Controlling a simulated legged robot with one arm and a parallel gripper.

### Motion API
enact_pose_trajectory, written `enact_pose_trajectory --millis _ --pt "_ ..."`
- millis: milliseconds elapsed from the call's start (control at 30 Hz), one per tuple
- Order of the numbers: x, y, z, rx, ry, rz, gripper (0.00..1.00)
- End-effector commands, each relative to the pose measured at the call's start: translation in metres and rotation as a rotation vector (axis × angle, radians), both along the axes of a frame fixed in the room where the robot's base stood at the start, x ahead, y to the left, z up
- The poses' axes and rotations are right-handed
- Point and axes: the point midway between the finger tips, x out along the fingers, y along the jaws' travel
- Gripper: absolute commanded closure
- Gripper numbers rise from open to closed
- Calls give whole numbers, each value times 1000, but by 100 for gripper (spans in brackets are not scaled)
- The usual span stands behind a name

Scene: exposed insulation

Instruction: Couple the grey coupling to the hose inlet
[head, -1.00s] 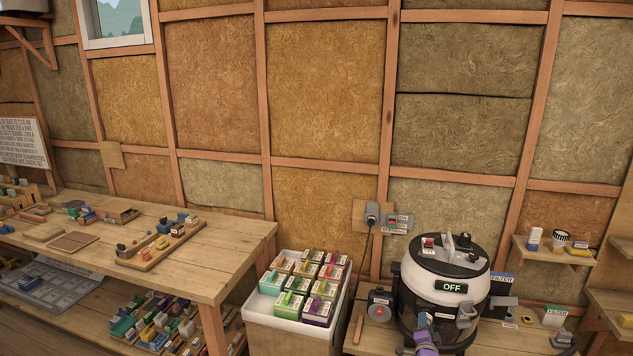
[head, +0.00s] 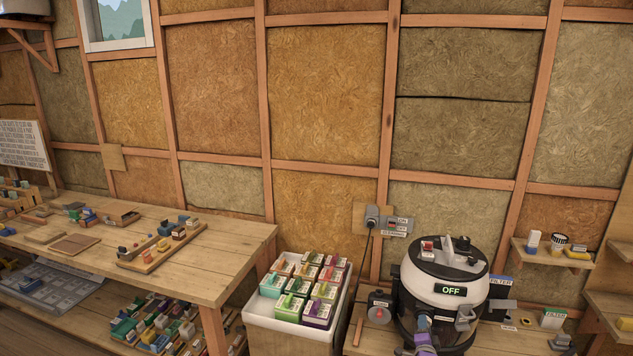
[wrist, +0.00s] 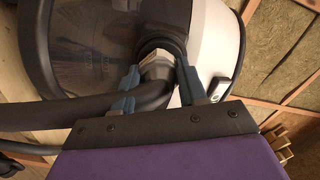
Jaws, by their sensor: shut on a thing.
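The vacuum (head: 446,283), a white and black drum with a display reading OFF, stands at the lower right of the head view. My gripper (head: 423,326) is low against its front. In the wrist view my gripper (wrist: 158,80) has its two blue-grey fingers shut on the grey coupling (wrist: 157,68). A dark hose (wrist: 85,115) runs left from there. The coupling is at a dark round ring, seemingly the hose inlet (wrist: 160,43), on the drum's side. The fingers partly hide the joint, so I cannot tell whether the coupling is seated.
A white bin (head: 257,310) of coloured boxes stands left of the vacuum. A wooden workbench (head: 215,280) with small parts is farther left. A wall shelf (head: 530,256) and filter boxes (head: 552,319) are at the right. An outlet (head: 372,216) is behind.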

Motion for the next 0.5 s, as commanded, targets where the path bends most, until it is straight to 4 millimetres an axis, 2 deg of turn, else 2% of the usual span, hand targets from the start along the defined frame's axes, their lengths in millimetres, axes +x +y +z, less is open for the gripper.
enact_pose_trajectory --millis 500 --pt "1 0 2 128 -39 0 100"
